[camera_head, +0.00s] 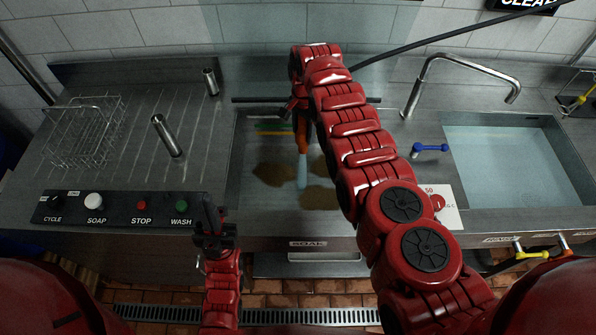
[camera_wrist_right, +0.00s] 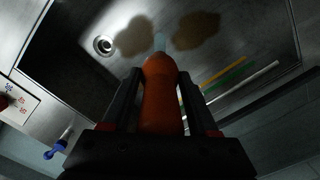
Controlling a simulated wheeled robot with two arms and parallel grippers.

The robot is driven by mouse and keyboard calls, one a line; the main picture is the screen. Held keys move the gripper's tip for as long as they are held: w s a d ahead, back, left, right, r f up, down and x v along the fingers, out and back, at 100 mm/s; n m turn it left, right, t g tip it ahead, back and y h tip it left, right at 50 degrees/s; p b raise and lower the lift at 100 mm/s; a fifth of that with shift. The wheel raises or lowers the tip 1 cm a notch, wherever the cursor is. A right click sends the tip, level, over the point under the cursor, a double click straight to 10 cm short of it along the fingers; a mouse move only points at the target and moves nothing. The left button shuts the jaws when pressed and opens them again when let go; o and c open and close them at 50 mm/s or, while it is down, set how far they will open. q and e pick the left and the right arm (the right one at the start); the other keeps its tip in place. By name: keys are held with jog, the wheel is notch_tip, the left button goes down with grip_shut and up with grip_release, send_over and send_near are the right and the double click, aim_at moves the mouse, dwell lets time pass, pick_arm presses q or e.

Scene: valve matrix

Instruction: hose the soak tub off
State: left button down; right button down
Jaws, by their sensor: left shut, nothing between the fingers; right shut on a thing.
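The soak tub (camera_head: 243,185), marked SOAK on its front, is a steel basin in the middle of the counter. Brown stains (camera_head: 273,174) lie on its floor; the right wrist view shows two brown patches (camera_wrist_right: 196,30) near a round drain (camera_wrist_right: 103,45). My right gripper (camera_head: 300,108) is shut on an orange spray handle (camera_wrist_right: 160,100), pointing down over the tub. A pale blue streak (camera_head: 301,172), apparently water, runs from its tip toward the floor between stains. My left gripper (camera_head: 211,225) is shut and empty in front of the counter, near the button panel.
Coloured sticks (camera_head: 270,127) lie at the tub's back left. A water-filled sink (camera_head: 515,165) with a tall faucet (camera_head: 465,62) is right. A blue lever (camera_head: 430,148) stands between. A black hose (camera_head: 440,37) crosses behind. A wire rack (camera_head: 85,130) and steel posts (camera_head: 166,135) stand left.

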aim_at(299, 119)
jog(key=shift+a+f+b, duration=0.15)
jog(key=shift+a+b, duration=0.4)
jog(key=shift+b, duration=0.15)
jog(key=shift+a, duration=0.2)
jog(key=shift+r, duration=0.2)
notch_tip(299, 119, up, 3)
jog(key=p, duration=0.2)
jog(key=shift+p, duration=0.3)
notch_tip(299, 119, up, 2)
jog(key=shift+r+p, duration=0.1)
jog(key=shift+p, duration=0.55)
